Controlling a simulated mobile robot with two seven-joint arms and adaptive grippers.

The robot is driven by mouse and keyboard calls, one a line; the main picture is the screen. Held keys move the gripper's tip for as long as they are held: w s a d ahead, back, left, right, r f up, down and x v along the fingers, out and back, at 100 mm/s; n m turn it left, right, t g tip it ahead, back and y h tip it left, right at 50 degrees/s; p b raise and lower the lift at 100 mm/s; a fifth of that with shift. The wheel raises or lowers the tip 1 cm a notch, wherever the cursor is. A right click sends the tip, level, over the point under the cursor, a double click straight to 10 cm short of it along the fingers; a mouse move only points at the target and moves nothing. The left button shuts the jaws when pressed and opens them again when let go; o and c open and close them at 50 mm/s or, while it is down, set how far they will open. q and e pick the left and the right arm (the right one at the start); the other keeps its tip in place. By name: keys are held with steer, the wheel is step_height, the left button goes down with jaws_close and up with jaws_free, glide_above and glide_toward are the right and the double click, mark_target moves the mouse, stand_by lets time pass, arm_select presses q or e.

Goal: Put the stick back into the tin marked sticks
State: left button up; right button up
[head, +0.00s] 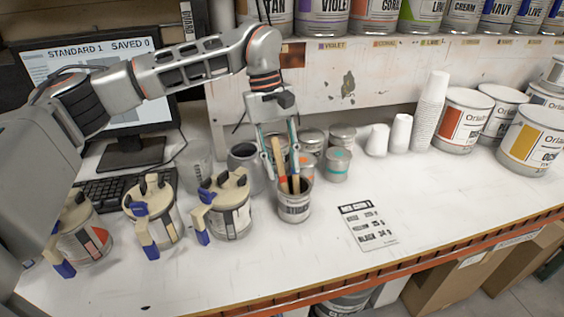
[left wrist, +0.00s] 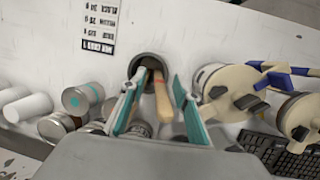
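The tin (head: 293,208), dark inside with a pale printed label, stands upright on the white bench; its rim also shows in the left wrist view (left wrist: 151,57). Wooden sticks (head: 281,170) lean in its mouth, one with a red mark; the red-marked stick (left wrist: 161,98) also shows in the left wrist view. Their lower ends are hidden inside the tin. My left gripper (head: 281,167) is just above the tin, pointing down. Its two teal-edged fingers are apart on either side of the sticks, with visible gaps. My right gripper is not in view.
Lidded cans with blue-handled clamps (head: 229,205) stand left of the tin. Small cans (head: 337,165) and a grey pot (head: 244,166) stand behind it. A printed card (head: 368,226) lies right. Stacked paper cups (head: 428,112) stand further back. The front right bench is clear.

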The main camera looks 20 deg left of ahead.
arm_select(q)
steer(key=v, duration=1.2)
stand_by(0.3)
